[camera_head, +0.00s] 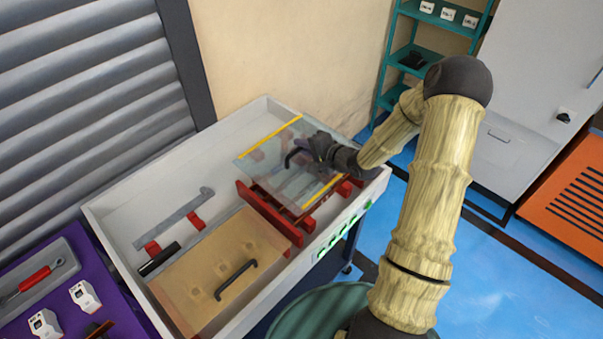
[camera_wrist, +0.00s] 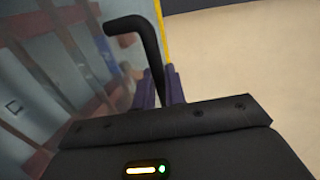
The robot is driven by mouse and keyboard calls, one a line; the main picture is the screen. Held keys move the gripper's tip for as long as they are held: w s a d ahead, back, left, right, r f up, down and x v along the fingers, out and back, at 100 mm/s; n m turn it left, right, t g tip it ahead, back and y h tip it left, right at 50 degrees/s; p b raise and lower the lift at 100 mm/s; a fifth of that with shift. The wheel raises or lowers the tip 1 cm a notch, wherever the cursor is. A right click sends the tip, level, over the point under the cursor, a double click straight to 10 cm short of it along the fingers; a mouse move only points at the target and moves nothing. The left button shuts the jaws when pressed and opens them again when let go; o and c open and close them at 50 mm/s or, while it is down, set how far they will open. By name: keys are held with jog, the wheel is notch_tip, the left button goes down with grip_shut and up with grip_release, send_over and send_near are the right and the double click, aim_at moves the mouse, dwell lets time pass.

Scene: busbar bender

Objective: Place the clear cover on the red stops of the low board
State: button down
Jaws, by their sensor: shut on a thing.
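The clear cover (camera_head: 262,158) is a see-through panel with yellow strips on two opposite edges and a black bent handle (camera_head: 292,155). It is over the right part of the pale tray-like bench. My gripper (camera_head: 322,150) is at the handle and shut on it; in the wrist view the fingers (camera_wrist: 162,92) close around the handle (camera_wrist: 150,45). Red stops (camera_head: 270,214) and red bars show beneath and in front of the cover. The low board is mostly hidden under it. I cannot tell whether the cover touches the stops.
A wooden panel with a black handle (camera_head: 205,274) lies in the bench's front left. A grey metal bar (camera_head: 172,217) with red blocks (camera_head: 195,221) lies behind it. The bench has a raised white rim (camera_head: 105,242). A purple table (camera_head: 84,258) with tools stands at left.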

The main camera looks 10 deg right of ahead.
aim_at(306, 159)
notch_tip(306, 159, down, 5)
jog(key=shift+w+a+r, duration=0.1)
jog(key=shift+w, duration=0.05)
jog(key=shift+f+p, duration=0.45)
jog(key=shift+f, duration=1.7)
jog(key=shift+f, duration=0.15)
jog(key=c, duration=1.9)
grip_release()
jog(key=shift+f, duration=0.1)
jog(key=o, duration=0.4)
jog(key=shift+o, duration=0.2)
